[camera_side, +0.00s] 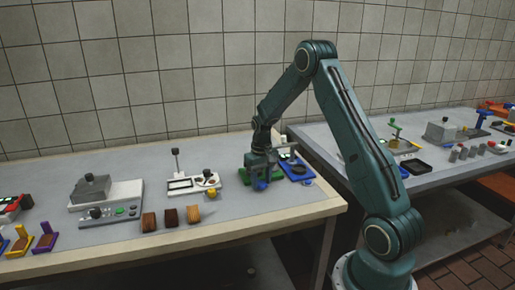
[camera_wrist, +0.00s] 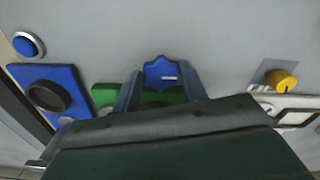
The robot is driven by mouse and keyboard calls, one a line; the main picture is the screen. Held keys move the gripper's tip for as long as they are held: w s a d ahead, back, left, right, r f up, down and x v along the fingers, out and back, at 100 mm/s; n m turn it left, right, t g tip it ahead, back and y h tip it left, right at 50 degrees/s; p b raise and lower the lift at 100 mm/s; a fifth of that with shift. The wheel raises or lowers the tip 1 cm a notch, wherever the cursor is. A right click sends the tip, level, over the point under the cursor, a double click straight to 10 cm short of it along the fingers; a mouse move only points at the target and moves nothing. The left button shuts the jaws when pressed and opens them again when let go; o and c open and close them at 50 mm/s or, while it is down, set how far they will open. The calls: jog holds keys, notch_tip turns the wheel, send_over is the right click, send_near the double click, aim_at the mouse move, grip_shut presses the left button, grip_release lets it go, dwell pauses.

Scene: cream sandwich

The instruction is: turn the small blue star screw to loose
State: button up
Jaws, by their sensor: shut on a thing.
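The small blue star screw (camera_wrist: 161,72) shows in the wrist view as a dark blue star-shaped knob with a short pale mark on its face. It sits at a green base plate (camera_wrist: 105,94). My gripper (camera_wrist: 161,80) has one finger on each side of the star knob and is shut on it. In the side view my gripper (camera_side: 261,182) points down at the right end of the near table, with the blue star screw (camera_side: 262,185) between the fingertips. The gripper body hides most of the green plate.
A blue plate with a black ring (camera_wrist: 46,95) and a round blue button (camera_wrist: 29,44) lie to the left in the wrist view. A yellow knob (camera_wrist: 282,80) stands right. In the side view, a white panel (camera_side: 193,184) and several brown blocks (camera_side: 171,217) lie left of my gripper.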

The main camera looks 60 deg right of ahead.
aim_at(261, 183)
jog(key=shift+d+n, duration=0.1)
jog(key=shift+n, duration=1.5)
jog(key=o, duration=0.7)
jog(key=shift+r, duration=0.15)
notch_tip(261, 183, up, 14)
jog(key=shift+f, duration=0.2)
